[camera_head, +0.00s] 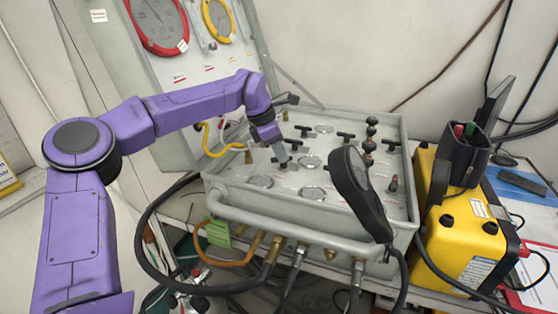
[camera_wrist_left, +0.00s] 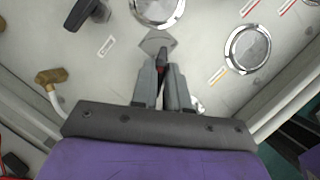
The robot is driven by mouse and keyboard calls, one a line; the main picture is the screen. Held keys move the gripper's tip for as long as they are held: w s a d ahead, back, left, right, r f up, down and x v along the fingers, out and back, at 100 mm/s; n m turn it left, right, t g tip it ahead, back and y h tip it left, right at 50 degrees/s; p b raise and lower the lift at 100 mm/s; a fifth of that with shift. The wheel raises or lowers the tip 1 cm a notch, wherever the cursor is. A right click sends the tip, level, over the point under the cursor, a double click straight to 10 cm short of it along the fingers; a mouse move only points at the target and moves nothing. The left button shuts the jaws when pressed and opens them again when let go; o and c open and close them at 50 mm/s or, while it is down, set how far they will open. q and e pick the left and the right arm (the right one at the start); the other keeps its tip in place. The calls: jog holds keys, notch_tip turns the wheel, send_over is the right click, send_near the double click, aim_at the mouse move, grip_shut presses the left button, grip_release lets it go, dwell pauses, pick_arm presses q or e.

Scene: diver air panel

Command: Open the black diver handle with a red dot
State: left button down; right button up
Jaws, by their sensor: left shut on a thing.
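The diver air panel (camera_head: 240,192) is a grey box with gauges and several black T-handles on its top. My left gripper (camera_head: 283,161) points down onto the front left part of the panel. In the left wrist view my left gripper (camera_wrist_left: 163,80) is shut on a small black handle with a red mark (camera_wrist_left: 161,60), which shows between the fingertips. A grey plate lies under it. Most of this handle is hidden by the fingers. My right gripper is not in view.
Another black handle (camera_wrist_left: 82,13) and a brass fitting (camera_wrist_left: 52,76) stand near the gripper. A black handset (camera_head: 358,188) rises at the panel's front. A yellow box (camera_head: 455,225) stands on the right. A yellow hose (camera_head: 213,145) runs behind my left gripper.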

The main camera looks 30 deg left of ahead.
pick_arm(q)
jog(key=n+b, duration=0.1)
jog(key=n, duration=0.1)
jog(key=n+y+b, duration=0.2)
jog(key=n+b, duration=0.1)
jog(key=shift+s+d+f+n+t, duration=0.15)
jog(key=shift+d+f+n+t, duration=0.15)
jog(key=shift+d+f+t, duration=0.1)
jog(key=n+y+b, duration=0.1)
jog(key=n, duration=0.1)
jog(key=shift+n, duration=0.3)
jog(key=shift+d+r+n+y+b, duration=0.15)
jog(key=shift+n+y+b, duration=0.5)
jog(key=shift+n, duration=0.75)
jog(key=c, duration=1.1)
grip_release()
jog(key=shift+r, duration=0.1)
jog(key=v, duration=1)
jog(key=shift+r, duration=0.2)
